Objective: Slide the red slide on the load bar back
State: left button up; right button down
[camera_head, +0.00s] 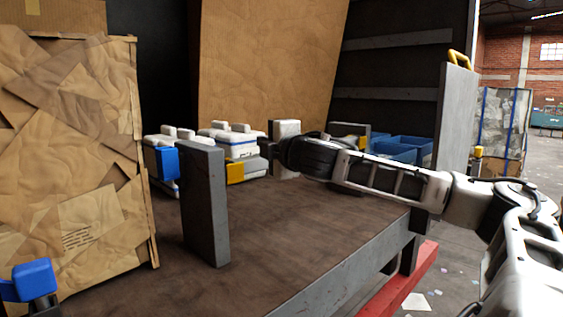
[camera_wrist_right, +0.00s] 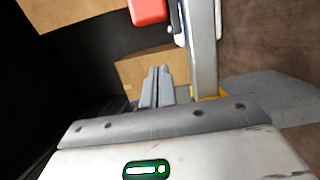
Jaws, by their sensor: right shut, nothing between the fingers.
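The red slide (camera_wrist_right: 148,11) shows as a rounded red block at the top edge of the right wrist view, partly cut off. It is beside a pale grey upright bar (camera_wrist_right: 204,50), which may be the load bar. I cannot make out the red slide in the head view. My right gripper (camera_head: 266,148) reaches in from the right above the deck. Its fingers (camera_wrist_right: 157,74) are together and empty, apart from the red slide, which appears beyond their tips in the wrist view. My left gripper is not in view.
White cases (camera_head: 235,143) and blue bins (camera_head: 402,150) are behind. A wrapped carton stack (camera_head: 75,180) fills the left. The deck's front is clear.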

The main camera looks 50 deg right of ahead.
jog(key=b+v, duration=0.6)
jog(key=v, duration=0.1)
jog(key=shift+s, duration=0.1)
dwell(0.7)
